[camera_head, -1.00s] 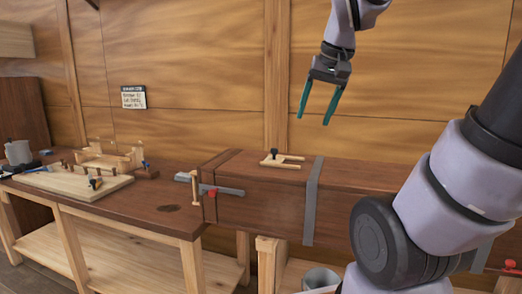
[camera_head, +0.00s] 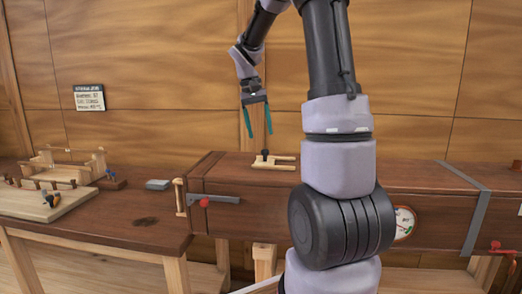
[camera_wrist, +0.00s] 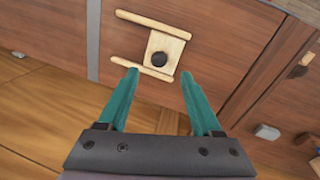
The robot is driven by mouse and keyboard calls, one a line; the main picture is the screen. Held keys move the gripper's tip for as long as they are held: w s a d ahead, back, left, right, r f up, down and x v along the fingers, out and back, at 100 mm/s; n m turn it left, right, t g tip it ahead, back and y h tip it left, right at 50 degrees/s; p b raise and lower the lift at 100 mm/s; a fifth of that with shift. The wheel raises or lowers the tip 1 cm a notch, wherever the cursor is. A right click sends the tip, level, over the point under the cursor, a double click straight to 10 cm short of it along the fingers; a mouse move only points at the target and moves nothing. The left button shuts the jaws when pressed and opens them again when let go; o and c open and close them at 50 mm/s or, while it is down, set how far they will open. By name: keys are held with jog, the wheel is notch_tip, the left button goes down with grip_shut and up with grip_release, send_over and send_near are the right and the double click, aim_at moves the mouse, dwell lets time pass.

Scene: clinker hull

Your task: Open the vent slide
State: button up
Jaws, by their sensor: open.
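The vent slide (camera_head: 264,161) is a small pale wooden plate between two light wood rails on top of the long brown wooden chest (camera_head: 240,180). A dark knob (camera_head: 265,152) stands on it. In the wrist view the slide (camera_wrist: 171,44) lies between the rails, with the round black knob (camera_wrist: 160,59) near its middle. My gripper (camera_head: 259,134) has teal fingers and hangs open and empty above the slide, pointing down. In the wrist view its fingertips (camera_wrist: 159,72) frame the knob, one on each side; I see no contact.
A grey latch bar with a red knob (camera_head: 204,203) sits on the chest's front. Grey straps cross the chest. A round gauge (camera_head: 404,223) is on its front, partly behind my arm. A workbench with wooden jigs (camera_head: 60,170) is at left. A notice (camera_head: 89,97) hangs on the wall.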

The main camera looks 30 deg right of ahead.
aim_at(265, 156)
jog(key=f, duration=0.2)
jog(key=d+f, duration=0.1)
jog(key=f, duration=0.4)
jog(key=shift+s+d+f, duration=0.1)
jog(key=shift+s+d, duration=0.1)
jog(key=shift+s, duration=0.1)
grip_shut()
dwell(1.0)
